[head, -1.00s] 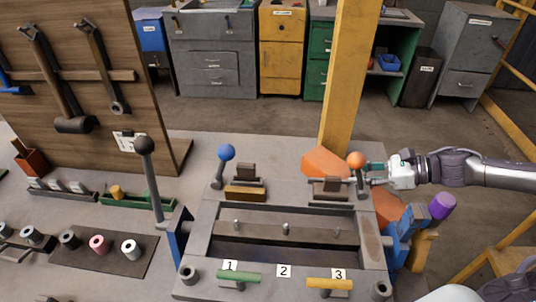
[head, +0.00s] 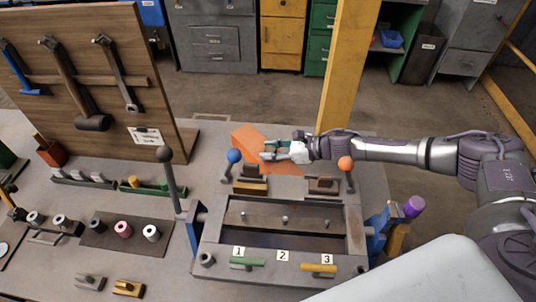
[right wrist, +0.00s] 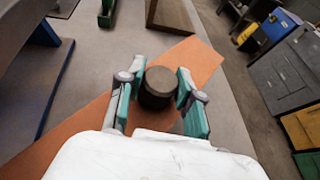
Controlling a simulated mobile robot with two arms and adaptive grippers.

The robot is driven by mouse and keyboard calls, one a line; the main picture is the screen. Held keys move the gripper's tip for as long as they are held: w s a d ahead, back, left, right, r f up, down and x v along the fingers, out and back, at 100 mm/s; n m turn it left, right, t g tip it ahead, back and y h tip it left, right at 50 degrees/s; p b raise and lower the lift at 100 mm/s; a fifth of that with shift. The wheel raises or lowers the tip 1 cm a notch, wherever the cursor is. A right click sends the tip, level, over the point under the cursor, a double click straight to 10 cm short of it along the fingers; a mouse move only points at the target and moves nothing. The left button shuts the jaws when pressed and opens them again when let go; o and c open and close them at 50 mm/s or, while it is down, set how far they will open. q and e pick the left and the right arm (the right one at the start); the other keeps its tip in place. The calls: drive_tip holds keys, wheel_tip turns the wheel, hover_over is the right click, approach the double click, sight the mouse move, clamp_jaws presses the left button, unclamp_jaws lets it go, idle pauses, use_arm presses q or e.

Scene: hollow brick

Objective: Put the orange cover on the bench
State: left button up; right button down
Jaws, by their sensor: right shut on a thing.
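The orange cover (head: 249,139) is a long flat plate, seen behind the clamp fixture on the grey bench (head: 180,284). My right gripper (head: 270,151) reaches in from the right at the cover. In the right wrist view the orange cover (right wrist: 196,62) runs diagonally under my right gripper (right wrist: 158,92), whose fingers are shut on its dark round knob (right wrist: 158,88). The bench (right wrist: 100,62) shows beneath the cover. I cannot tell how far above the bench the cover is. My left gripper is not in view.
The clamp fixture (head: 214,247) has a blue-ball lever (head: 234,157) close to the cover and an orange-ball lever (head: 345,164). A yellow post (head: 345,70) rises behind. A tool board (head: 100,100) stands left.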

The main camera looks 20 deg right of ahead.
drive_tip(key=shift+w+a+r, duration=0.15)
drive_tip(key=shift+w+a, duration=0.2)
drive_tip(key=shift+a, duration=0.15)
drive_tip(key=f+b, duration=0.1)
drive_tip(key=f, duration=0.1)
drive_tip(key=f+b, duration=0.1)
drive_tip(key=b, duration=0.1)
drive_tip(key=shift+d+f, duration=0.2)
drive_tip(key=shift+f, duration=0.2)
drive_tip(key=shift+r, duration=0.1)
drive_tip(key=shift+s, duration=0.1)
drive_tip(key=c, duration=0.8)
unclamp_jaws()
drive_tip(key=shift+f, duration=0.2)
drive_tip(key=shift+o, duration=0.2)
